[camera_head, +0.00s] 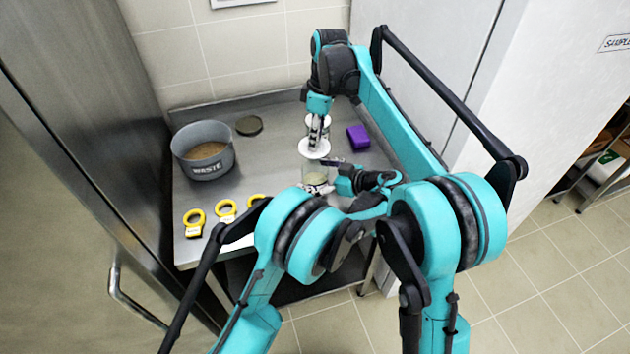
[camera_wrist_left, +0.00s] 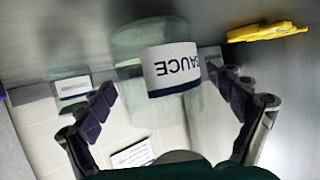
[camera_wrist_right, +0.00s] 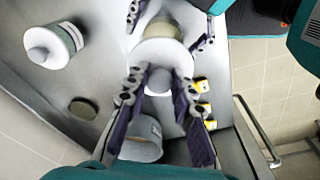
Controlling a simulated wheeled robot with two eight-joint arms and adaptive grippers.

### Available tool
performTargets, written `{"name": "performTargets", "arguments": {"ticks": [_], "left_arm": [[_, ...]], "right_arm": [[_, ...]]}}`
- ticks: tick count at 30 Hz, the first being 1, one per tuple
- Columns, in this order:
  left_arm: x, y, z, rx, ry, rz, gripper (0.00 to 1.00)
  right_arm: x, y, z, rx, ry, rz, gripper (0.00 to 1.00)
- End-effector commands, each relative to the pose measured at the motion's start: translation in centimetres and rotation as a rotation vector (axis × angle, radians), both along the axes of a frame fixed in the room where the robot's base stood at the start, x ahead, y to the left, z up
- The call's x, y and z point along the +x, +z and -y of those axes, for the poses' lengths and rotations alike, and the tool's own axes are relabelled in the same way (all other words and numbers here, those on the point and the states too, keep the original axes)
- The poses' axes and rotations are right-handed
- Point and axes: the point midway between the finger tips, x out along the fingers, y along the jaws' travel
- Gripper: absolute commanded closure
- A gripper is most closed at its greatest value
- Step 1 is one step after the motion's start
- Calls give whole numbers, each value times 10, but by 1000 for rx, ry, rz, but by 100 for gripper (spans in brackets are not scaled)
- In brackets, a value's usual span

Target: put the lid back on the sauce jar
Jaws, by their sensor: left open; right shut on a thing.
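The sauce jar (camera_wrist_left: 168,70) is greenish glass with a white SAUCE label, appearing upside down in the left wrist view. In the head view the jar (camera_head: 317,179) stands upright near the counter front. My left gripper (camera_head: 327,177) is open, with its fingers on either side of the jar. My right gripper (camera_head: 316,146) points down, shut on the white lid (camera_head: 313,150). The right wrist view shows the lid (camera_wrist_right: 160,55) between its fingers, with the jar's contents (camera_wrist_right: 160,29) partly showing past its edge. The lid is above the jar; I cannot tell whether they touch.
A grey WASTE pot (camera_head: 203,152) stands at the left. Several yellow rings (camera_head: 227,208) lie along the front. A purple block (camera_head: 358,137) is at the right. Another lidded jar (camera_wrist_right: 52,45) stands farther back.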

Motion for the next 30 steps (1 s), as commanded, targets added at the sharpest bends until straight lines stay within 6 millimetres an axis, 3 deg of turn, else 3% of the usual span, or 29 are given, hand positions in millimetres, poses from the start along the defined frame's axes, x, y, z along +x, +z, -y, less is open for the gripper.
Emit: {"name": "performTargets", "arguments": {"ticks": [2,9,11,14,24,30], "left_arm": [[0,0,0,0,0,0,10],[0,0,0,0,0,0,73],[0,0,0,0,0,0,84],[0,0,0,-1,0,-1,84],[0,0,0,-1,1,-1,84],[0,0,0,-1,1,-1,84]], "right_arm": [[0,0,0,0,0,0,100],[0,0,0,0,0,0,100],[0,0,0,0,0,0,100],[0,-5,0,0,0,0,100],[0,-48,1,1,0,-3,100],[0,-50,1,1,0,-3,100]]}}
